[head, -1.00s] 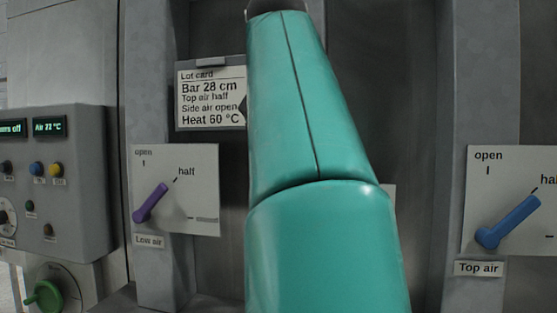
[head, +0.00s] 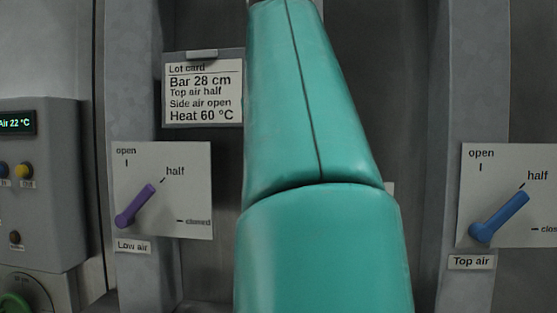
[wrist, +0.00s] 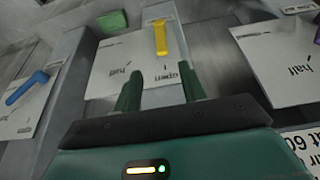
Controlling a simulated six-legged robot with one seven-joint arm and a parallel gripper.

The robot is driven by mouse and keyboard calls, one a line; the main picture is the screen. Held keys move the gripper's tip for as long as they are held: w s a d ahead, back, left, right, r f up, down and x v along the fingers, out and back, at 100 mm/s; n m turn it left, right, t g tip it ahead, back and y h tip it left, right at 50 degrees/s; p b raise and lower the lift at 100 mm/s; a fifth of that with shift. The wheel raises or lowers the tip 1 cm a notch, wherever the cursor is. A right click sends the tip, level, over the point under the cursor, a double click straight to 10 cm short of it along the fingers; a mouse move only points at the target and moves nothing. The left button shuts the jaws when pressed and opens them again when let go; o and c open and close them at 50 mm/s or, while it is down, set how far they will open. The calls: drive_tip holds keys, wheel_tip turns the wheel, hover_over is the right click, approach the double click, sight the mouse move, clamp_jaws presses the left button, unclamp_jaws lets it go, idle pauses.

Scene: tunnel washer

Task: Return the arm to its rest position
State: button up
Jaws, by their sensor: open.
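My teal arm (head: 315,240) rises through the middle of the head view and runs out of its top edge; my gripper is outside that view. In the wrist view my gripper (wrist: 162,90) has its two dark green fingers apart, with nothing between them. Beyond the fingers is a white plate (wrist: 110,68) marked open and half. Its yellow lever (wrist: 160,38) points roughly toward the open mark. The wrist picture is turned nearly upside down. How far the fingers are from the plate is hard to tell.
The purple Low air lever (head: 135,206) and the blue Top air lever (head: 500,218) flank my arm, both toward half. A lot card (head: 204,92) hangs left of my arm, close to it. A grey control box (head: 45,190) stands at far left. Grey posts and panels fill the background.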

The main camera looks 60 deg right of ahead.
drive_tip(key=w+a+f+n+t+y, duration=0.1)
drive_tip(key=w+a+f+n, duration=0.35)
drive_tip(key=w+f, duration=0.3)
drive_tip(key=w+a+f+n+t+y, duration=0.1)
drive_tip(key=w+a+f+n+t, duration=0.15)
drive_tip(key=w+a+f, duration=0.5)
drive_tip(key=s+a+f+n, duration=0.1)
drive_tip(key=a+f+n, duration=0.1)
drive_tip(key=a+f, duration=0.3)
drive_tip(key=s+a+f+n+y, duration=0.1)
drive_tip(key=a+f, duration=0.5)
drive_tip(key=f, duration=0.7)
drive_tip(key=s+a+f+n+y, duration=0.1)
drive_tip(key=a+f+n, duration=0.2)
drive_tip(key=f, duration=0.6)
drive_tip(key=shift+a+n, duration=0.3)
drive_tip(key=shift+a, duration=0.95)
